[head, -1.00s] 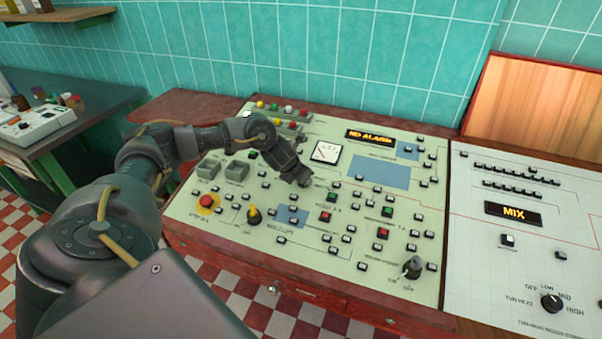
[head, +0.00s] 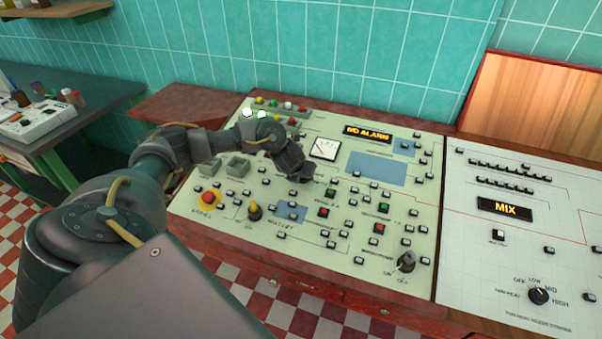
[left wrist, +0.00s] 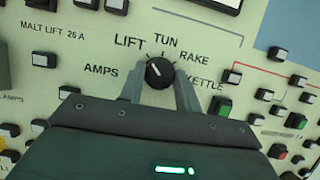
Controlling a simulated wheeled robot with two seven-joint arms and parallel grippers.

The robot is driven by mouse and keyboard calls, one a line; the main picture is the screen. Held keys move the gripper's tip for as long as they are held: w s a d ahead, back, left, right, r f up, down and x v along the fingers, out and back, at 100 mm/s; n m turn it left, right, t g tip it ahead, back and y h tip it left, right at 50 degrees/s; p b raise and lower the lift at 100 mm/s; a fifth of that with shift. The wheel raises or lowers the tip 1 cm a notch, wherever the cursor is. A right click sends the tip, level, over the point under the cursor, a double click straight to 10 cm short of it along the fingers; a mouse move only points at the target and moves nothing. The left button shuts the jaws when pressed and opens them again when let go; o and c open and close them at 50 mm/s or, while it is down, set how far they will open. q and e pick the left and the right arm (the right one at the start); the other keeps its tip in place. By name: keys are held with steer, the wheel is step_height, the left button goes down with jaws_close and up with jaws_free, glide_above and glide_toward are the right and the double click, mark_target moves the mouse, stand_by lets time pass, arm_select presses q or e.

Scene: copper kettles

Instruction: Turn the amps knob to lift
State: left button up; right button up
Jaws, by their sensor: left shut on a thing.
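The amps knob (left wrist: 159,72) is a small round black knob on the pale panel, ringed by the labels AMPS, LIFT, TUN, RAKE and KETTLE. A small white mark on it points to the upper left, on the side of LIFT; the exact setting is hard to tell. My left gripper (left wrist: 160,85) is shut on the knob, one finger on each side of it. In the head view my left gripper (head: 303,176) is down at the panel, below the white needle gauge (head: 325,149), and hides the knob. My right gripper is out of view.
The sloping control panel (head: 345,207) carries several small buttons, a red stop button (head: 208,198), a yellow knob (head: 254,211) and a lower right lever knob (head: 406,262). A display (head: 367,133) reads NO ALARM. A second panel (head: 480,263) with a MIX display stands at right.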

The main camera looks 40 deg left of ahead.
arm_select(q)
steer(key=o, duration=1)
steer(key=p+v, duration=0.1)
steer(key=v, duration=0.9)
steer(key=shift+s+r, duration=0.2)
steer(key=shift+r, duration=0.15)
steer(key=shift+d+f, duration=0.1)
